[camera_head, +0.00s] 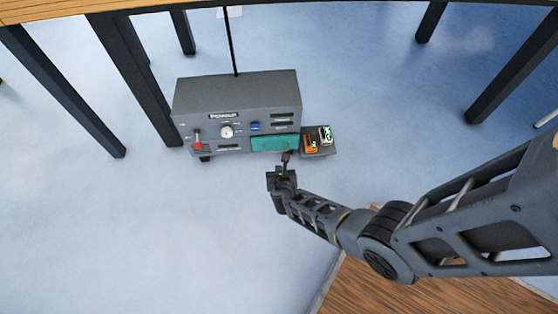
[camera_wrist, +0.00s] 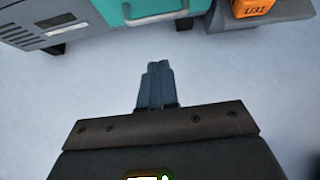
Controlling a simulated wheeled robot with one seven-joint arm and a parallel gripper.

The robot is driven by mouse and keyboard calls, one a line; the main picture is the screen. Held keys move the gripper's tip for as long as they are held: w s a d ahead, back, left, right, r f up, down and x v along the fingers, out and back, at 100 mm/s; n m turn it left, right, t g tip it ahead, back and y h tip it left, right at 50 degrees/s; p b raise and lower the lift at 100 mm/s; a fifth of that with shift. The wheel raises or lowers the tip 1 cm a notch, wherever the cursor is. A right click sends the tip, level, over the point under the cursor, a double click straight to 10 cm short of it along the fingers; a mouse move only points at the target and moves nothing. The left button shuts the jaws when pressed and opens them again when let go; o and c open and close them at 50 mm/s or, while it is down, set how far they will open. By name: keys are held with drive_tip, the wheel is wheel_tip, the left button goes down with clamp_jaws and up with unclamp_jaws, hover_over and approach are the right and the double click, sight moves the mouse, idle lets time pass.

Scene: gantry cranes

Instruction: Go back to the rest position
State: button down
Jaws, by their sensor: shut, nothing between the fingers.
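My gripper (camera_head: 286,158) is shut and empty, held out in front of a grey box marked "POWER" (camera_head: 235,88). In the wrist view its closed fingers (camera_wrist: 158,75) point toward the box's lower front, with pale floor around them. The teal panel with a handle (camera_head: 275,143) is on the box's lower right front and looks closed; it also shows at the top of the wrist view (camera_wrist: 150,8). My arm reaches in from the right of the head view.
A small grey side tray (camera_head: 318,153) holds an orange block (camera_head: 310,146) and a whitish-green block (camera_head: 326,135). The box has a red lever (camera_head: 197,137), a dial (camera_head: 226,131) and a blue knob (camera_head: 254,127). Dark table legs (camera_head: 135,80) stand behind. Blue-white floor is clear at left.

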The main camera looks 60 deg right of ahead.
drive_tip(key=p+v, duration=0.2)
drive_tip(key=v, duration=0.3)
drive_tip(key=shift+s+a+r, duration=0.1)
drive_tip(key=shift+s+a, duration=0.05)
drive_tip(key=shift+a, duration=0.05)
